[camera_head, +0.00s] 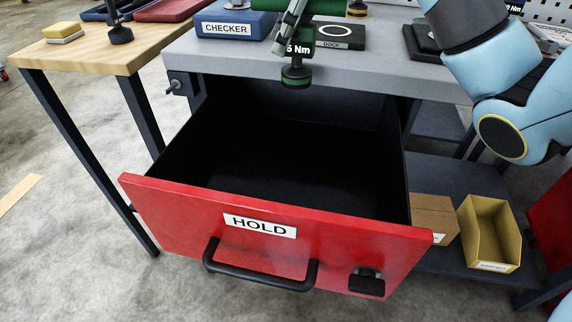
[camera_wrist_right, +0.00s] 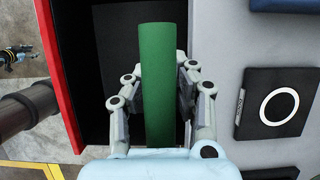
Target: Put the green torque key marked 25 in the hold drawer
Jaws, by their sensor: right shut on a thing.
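The green torque key (camera_head: 296,76) hangs upright at the top of the head view, its dark, green-ringed end downward. Its label is partly covered and shows only "5 Nm". My right gripper (camera_head: 291,28) is shut on it. In the right wrist view the key's green body (camera_wrist_right: 158,75) stands between the two fingers (camera_wrist_right: 160,95). The red-fronted hold drawer (camera_head: 180,203), marked HOLD, is pulled open and looks empty inside. The key is above the drawer's back part, near the bench edge. My left gripper is in neither view.
The grey bench (camera_head: 205,55) carries a blue CHECKER box (camera_head: 235,27) and a black DOCK pad (camera_head: 342,36). A wooden table (camera_head: 90,58) stands at left. A cardboard box (camera_head: 435,215) and a yellow bin (camera_head: 488,235) sit on the shelf right of the drawer.

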